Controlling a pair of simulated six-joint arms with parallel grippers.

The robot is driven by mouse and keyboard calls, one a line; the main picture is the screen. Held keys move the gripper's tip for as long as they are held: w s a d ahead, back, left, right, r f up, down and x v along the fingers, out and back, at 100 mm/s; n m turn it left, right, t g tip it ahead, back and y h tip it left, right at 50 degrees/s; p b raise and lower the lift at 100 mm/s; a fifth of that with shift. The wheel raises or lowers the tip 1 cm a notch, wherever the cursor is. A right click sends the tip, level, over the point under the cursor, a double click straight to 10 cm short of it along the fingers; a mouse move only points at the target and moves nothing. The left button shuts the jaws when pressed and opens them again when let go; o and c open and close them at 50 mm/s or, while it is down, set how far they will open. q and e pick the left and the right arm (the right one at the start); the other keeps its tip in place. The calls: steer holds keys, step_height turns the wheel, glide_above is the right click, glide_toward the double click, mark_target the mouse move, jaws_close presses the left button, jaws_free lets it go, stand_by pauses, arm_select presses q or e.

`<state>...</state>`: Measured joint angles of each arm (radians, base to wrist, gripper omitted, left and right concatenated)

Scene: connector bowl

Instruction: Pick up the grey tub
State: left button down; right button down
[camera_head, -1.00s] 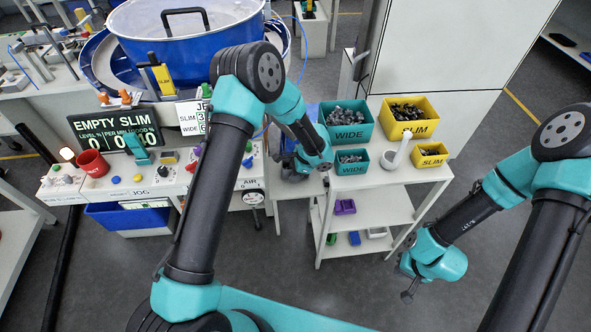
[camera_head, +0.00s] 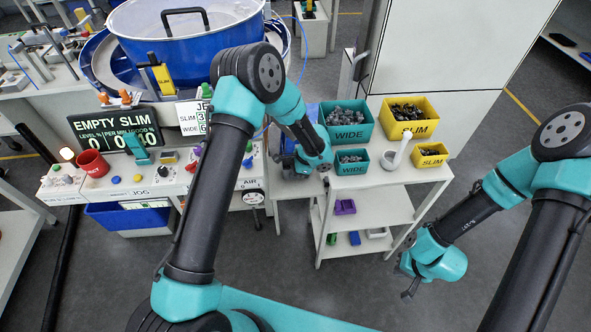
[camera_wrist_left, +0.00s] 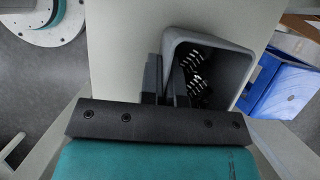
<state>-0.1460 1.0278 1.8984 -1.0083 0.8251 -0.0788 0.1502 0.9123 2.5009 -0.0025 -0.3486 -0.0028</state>
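The grey tub (camera_wrist_left: 235,60) is in the left wrist view, with several dark and silvery connector pieces inside. My left gripper (camera_wrist_left: 168,80) is at the tub's left wall, with one finger outside and the other inside the rim. The gap between the fingers is narrow, and I cannot tell whether both press on the wall. In the head view my left gripper (camera_head: 294,168) is low at the left end of the shelf top, and the tub is mostly hidden by it. My right gripper (camera_head: 409,289) hangs over the floor at right, away from the tub; its fingers are too small to read.
Teal WIDE bins (camera_head: 346,133) and yellow SLIM bins (camera_head: 409,129) stand right of my left gripper, with a white scoop-like item (camera_head: 397,154) among them. A blue bin (camera_wrist_left: 285,88) is close right of the tub.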

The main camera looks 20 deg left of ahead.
arm_select(q)
steer(key=shift+r, duration=0.1)
stand_by(0.3)
steer(key=shift+r, duration=0.55)
steer(key=s+d, duration=0.3)
steer(key=s, duration=0.5)
steer(key=s+d, duration=0.4)
steer(key=s, duration=0.4)
steer(key=shift+s+r, duration=0.35)
steer(key=shift+w+a, duration=0.1)
stand_by(0.3)
